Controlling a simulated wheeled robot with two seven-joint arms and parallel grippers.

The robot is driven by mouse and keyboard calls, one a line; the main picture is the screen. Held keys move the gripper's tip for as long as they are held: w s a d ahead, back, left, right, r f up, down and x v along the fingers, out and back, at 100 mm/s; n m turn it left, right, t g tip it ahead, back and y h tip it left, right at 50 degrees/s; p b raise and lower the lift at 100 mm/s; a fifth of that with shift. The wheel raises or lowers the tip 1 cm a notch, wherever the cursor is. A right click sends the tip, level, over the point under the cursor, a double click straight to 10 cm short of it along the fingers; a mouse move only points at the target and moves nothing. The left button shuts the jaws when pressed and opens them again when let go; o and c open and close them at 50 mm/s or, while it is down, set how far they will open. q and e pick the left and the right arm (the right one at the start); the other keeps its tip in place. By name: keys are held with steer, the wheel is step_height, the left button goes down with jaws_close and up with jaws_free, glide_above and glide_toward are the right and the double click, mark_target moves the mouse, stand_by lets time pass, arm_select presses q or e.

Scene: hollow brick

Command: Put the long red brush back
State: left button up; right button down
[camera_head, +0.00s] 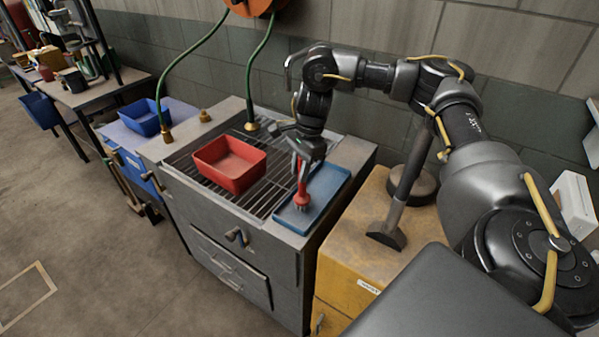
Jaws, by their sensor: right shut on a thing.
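My right gripper (301,157) is shut on the long red brush (302,190) and points down over the right part of the grey cabinet's top. The brush hangs roughly upright, with its head low over a flat blue tray (328,198). I cannot tell whether the head touches the tray. A red bin (230,165) stands on the metal grate to the left of the brush. My left gripper is not in view.
The grey cabinet (262,240) carries a slatted grate and green hoses (191,56). A yellow cabinet (345,258) with a dark long-handled tool (404,190) stands to its right. A blue bin (144,117) is at left.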

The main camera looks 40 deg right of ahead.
steer(key=shift+f, duration=0.7)
steer(key=c, duration=1.2)
jaws_free()
steer(key=shift+c, duration=0.2)
